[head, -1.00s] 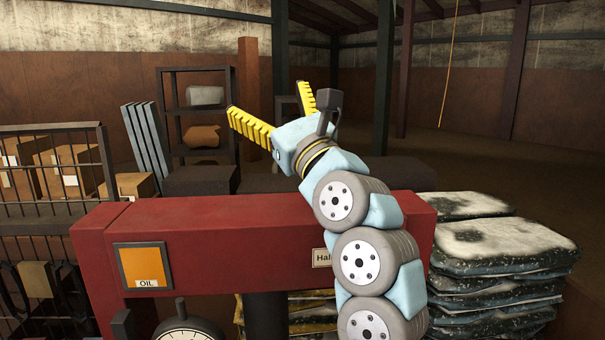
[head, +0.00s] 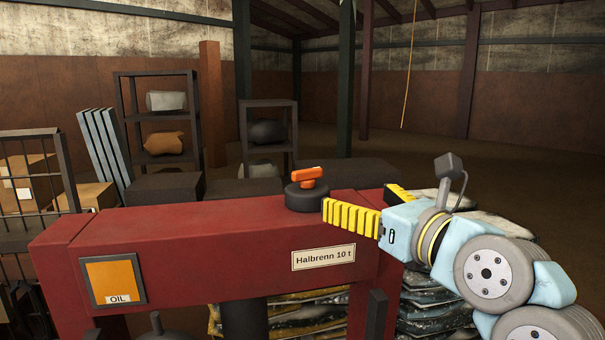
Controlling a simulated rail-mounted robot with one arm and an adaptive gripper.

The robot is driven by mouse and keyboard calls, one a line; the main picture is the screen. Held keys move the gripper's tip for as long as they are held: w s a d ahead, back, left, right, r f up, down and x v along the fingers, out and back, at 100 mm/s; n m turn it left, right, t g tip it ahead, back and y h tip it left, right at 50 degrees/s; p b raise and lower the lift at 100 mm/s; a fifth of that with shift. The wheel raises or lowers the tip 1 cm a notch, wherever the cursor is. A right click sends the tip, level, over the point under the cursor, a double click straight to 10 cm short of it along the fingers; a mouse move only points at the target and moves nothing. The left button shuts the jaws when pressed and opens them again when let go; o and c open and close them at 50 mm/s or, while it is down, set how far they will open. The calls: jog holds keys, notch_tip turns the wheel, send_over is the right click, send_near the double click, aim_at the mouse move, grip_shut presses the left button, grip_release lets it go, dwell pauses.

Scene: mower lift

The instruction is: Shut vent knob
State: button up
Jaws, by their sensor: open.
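The vent knob (head: 308,178) is an orange T-shaped handle on a dark round base (head: 307,198). It sits on top of the red beam (head: 200,222), toward the beam's right end. My gripper (head: 368,205) has yellow ribbed fingers spread apart. It is open and empty, just right of the knob. The nearer finger's tip appears close to the dark base; I cannot tell if they touch. The farther finger shows only in part behind my gripper's body.
The beam's front carries an orange OIL panel (head: 112,280) and a "Halbrenn 10 t" label (head: 323,257). Stacked bags (head: 435,313) stand behind and below the beam's right end. A wire cage with boxes (head: 88,196) is at left. Dark shelves (head: 158,123) stand behind.

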aim_at(309, 174)
jog(key=p+x, duration=0.3)
jog(key=x, duration=1.3)
jog(key=shift+s, duration=0.1)
jog(key=c, duration=1.2)
